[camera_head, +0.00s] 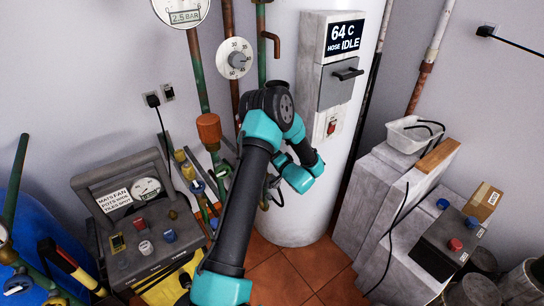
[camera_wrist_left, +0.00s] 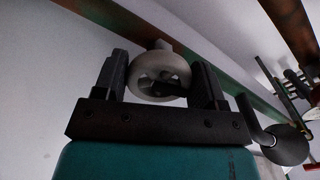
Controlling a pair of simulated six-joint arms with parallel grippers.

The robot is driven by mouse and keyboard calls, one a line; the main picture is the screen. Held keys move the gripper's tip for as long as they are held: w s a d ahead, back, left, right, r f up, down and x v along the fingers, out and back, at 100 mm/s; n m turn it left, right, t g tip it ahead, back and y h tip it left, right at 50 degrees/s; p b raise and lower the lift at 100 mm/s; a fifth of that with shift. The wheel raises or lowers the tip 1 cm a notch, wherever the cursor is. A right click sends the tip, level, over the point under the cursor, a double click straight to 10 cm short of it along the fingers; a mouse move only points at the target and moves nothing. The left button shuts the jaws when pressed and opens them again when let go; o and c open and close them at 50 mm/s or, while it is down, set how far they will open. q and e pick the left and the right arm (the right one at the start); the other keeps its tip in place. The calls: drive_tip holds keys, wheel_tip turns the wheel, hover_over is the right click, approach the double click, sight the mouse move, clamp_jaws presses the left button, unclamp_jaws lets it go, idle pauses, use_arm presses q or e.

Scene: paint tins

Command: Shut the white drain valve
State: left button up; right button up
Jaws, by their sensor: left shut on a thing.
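In the left wrist view a white spoked handwheel (camera_wrist_left: 158,84), which looks like the drain valve, sits between the two dark fingers of my left gripper (camera_wrist_left: 161,68). The fingers are shut on the wheel, one on each side. A pipe runs behind the wheel. In the head view my left arm reaches up and bends down in front of the white tank (camera_head: 296,215). It hides the left gripper and the white wheel there. I cannot read from the wheel whether the valve is open or shut. My right gripper is not in view.
A grey control case (camera_head: 140,220) and several pipes with small valves crowd the left. The tank's display (camera_head: 344,37) reads "64 C HOSE IDLE". Grey blocks (camera_head: 375,190) with a white tray (camera_head: 414,134) stand at right. Some tiled floor (camera_head: 300,265) is clear between.

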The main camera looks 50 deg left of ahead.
use_arm(q)
drive_tip(key=shift+m, duration=1.2)
drive_tip(key=o, duration=0.9)
drive_tip(key=d, duration=0.5)
drive_tip(key=s+d, duration=0.1)
drive_tip(key=d, duration=0.5)
drive_tip(key=s+d, duration=0.1)
drive_tip(key=d, duration=0.5)
drive_tip(key=shift+s+d, duration=0.15)
